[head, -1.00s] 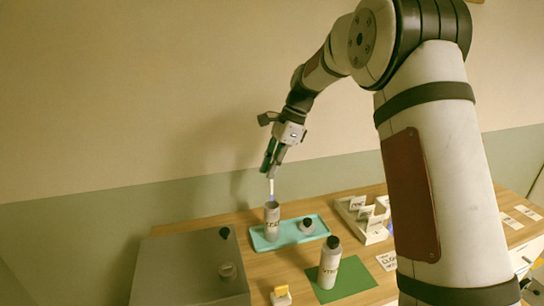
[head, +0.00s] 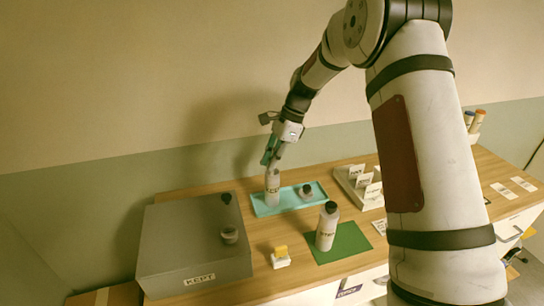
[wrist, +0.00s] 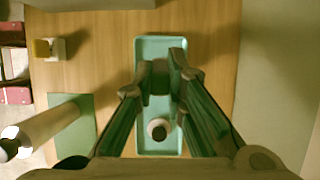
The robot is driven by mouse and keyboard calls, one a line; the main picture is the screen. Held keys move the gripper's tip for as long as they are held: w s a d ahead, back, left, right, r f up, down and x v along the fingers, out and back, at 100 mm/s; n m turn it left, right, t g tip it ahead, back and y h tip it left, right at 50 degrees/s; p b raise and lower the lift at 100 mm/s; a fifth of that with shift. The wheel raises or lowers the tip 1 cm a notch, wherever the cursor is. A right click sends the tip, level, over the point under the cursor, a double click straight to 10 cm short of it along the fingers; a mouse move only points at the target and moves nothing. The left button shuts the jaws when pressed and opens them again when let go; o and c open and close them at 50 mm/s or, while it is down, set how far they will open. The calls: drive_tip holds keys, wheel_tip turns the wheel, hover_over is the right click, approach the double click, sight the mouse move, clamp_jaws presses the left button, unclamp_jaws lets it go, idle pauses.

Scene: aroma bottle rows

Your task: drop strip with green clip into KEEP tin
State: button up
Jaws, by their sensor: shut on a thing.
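My gripper (head: 271,163) is directly over the open upright bottle (head: 272,188) on the teal tray (head: 311,204). It is shut, with its fingertips close to the bottle's mouth. The thin pale strip it held is now hidden, apparently inside the bottle. In the wrist view my gripper (wrist: 160,78) closes over the teal tray (wrist: 146,43) and covers the bottle; I cannot see the strip there. No green clip can be made out.
A dark-capped bottle (head: 327,228) stands on a green mat (head: 351,240). A small jar (head: 306,191) sits on the tray. A yellow-topped white piece (head: 281,257) is beside the grey box, which carries two small items. A white card rack (head: 350,184) is right.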

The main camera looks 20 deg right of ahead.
drive_tip(key=o, duration=0.8)
drive_tip(key=d+b, duration=0.1)
drive_tip(key=d, duration=0.3)
idle(0.4)
